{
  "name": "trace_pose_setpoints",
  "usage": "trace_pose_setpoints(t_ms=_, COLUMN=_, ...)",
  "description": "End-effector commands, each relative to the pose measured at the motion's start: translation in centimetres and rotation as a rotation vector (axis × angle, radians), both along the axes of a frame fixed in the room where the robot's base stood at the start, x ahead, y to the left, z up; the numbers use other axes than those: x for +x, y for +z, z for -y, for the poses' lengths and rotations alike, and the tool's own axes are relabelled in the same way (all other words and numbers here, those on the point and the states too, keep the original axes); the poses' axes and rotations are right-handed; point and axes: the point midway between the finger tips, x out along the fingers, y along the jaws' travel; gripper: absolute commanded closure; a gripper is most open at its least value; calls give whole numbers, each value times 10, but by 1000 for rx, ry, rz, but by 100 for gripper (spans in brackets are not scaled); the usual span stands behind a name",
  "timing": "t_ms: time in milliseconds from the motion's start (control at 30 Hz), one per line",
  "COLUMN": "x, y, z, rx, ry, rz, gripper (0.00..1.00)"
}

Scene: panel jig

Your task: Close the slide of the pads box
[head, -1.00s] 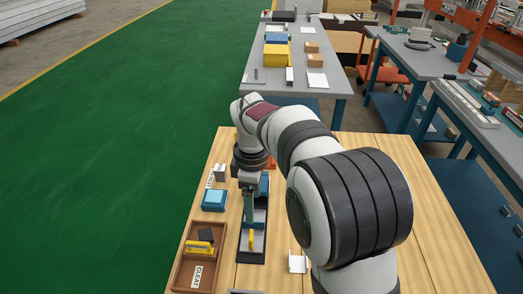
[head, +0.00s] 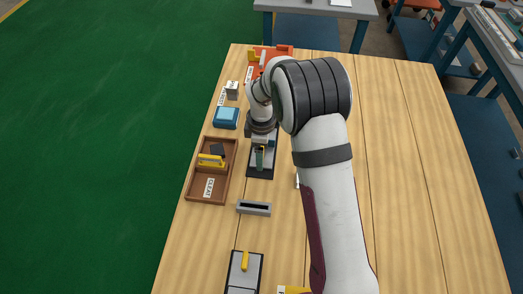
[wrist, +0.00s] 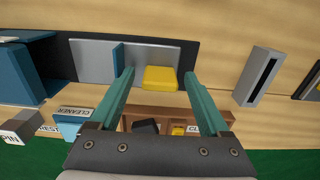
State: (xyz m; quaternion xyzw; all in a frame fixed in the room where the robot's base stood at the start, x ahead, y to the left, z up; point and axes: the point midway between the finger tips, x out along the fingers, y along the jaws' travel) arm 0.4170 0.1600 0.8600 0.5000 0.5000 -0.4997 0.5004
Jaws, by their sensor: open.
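A long black-based box (head: 262,174) with grey top plates lies under my gripper (head: 259,159); no label on it can be read. In the wrist view its grey surface (wrist: 92,62) has a thin blue upright piece (wrist: 117,57) across it and a yellow handle (wrist: 160,78) to the right. My gripper (wrist: 157,76) is open, with its green fingers on either side of the yellow handle. I cannot tell whether either finger touches it. In the head view my gripper hides most of the box.
A brown tray (head: 208,198) marked CLEAT and a blue cleaner box (head: 226,118) stand to the left. A grey slotted block (head: 254,208) and a second yellow-handled box (head: 232,273) lie nearer. A pin block (head: 232,90) stands farther back. The table's right side is clear.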

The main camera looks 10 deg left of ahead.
Motion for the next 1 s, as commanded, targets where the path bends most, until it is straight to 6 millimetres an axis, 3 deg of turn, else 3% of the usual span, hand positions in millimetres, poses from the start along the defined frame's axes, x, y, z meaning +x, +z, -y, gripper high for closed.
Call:
trace_pose_setpoints(t_ms=167, x=0, y=0, z=0, rx=0, ry=0, rz=0, gripper=24)
trace_pose_setpoints(t_ms=600, x=0, y=1, z=0, rx=0, ry=-1, rz=0, gripper=100)
trace_pose_setpoints(t_ms=1000, x=0, y=1, z=0, rx=0, ry=-1, rz=0, gripper=100)
